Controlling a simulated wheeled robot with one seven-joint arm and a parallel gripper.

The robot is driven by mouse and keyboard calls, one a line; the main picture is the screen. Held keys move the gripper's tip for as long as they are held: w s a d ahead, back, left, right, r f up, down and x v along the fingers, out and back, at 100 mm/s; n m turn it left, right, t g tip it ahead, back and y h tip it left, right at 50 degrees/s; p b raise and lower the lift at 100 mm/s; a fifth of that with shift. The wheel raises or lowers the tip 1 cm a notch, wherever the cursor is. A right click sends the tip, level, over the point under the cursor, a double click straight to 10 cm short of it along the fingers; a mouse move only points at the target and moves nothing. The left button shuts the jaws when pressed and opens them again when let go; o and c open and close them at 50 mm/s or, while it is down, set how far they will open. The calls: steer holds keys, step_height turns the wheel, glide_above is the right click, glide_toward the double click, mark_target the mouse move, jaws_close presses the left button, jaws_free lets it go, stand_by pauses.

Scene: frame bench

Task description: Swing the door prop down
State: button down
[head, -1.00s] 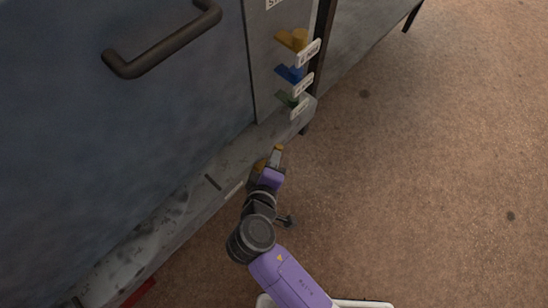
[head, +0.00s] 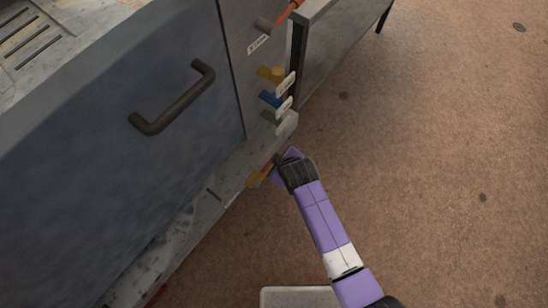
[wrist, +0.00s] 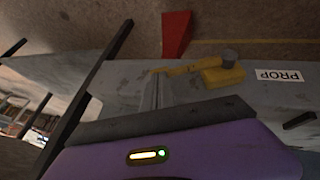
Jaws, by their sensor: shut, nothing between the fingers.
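The yellow door prop (wrist: 222,77) sits on the grey frame beside a white label reading PROP (wrist: 280,75) in the wrist view. A thin yellow arm reaches left from its block, and a grey knob (wrist: 229,58) shows at its upper right. In the head view my gripper (head: 277,160) is partly hidden by my wrist.
The blue-grey door (head: 110,130) has a dark bar handle (head: 172,97). Yellow (head: 271,74), blue (head: 272,98) and green (head: 270,117) levers with white tags stand on the post above my gripper. A red wedge-shaped piece (wrist: 176,34) shows in the wrist view. Open brown floor lies to the right.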

steer(key=shift+m+g+y, duration=0.3)
steer(key=shift+g+y, duration=0.4)
steer(key=shift+g, duration=0.2)
steer(key=shift+w+d+f+b, duration=0.2)
steer(key=shift+w+f+b, duration=0.1)
steer(key=shift+f, duration=0.3)
steer(key=shift+w+d+f+b, duration=0.15)
steer(key=shift+f+b, duration=0.15)
steer(key=shift+f, duration=0.35)
steer(key=shift+w+d+f+b, duration=0.2)
steer(key=shift+w+f+b, duration=0.1)
steer(key=shift+f, duration=0.3)
steer(key=shift+s+f, duration=0.1)
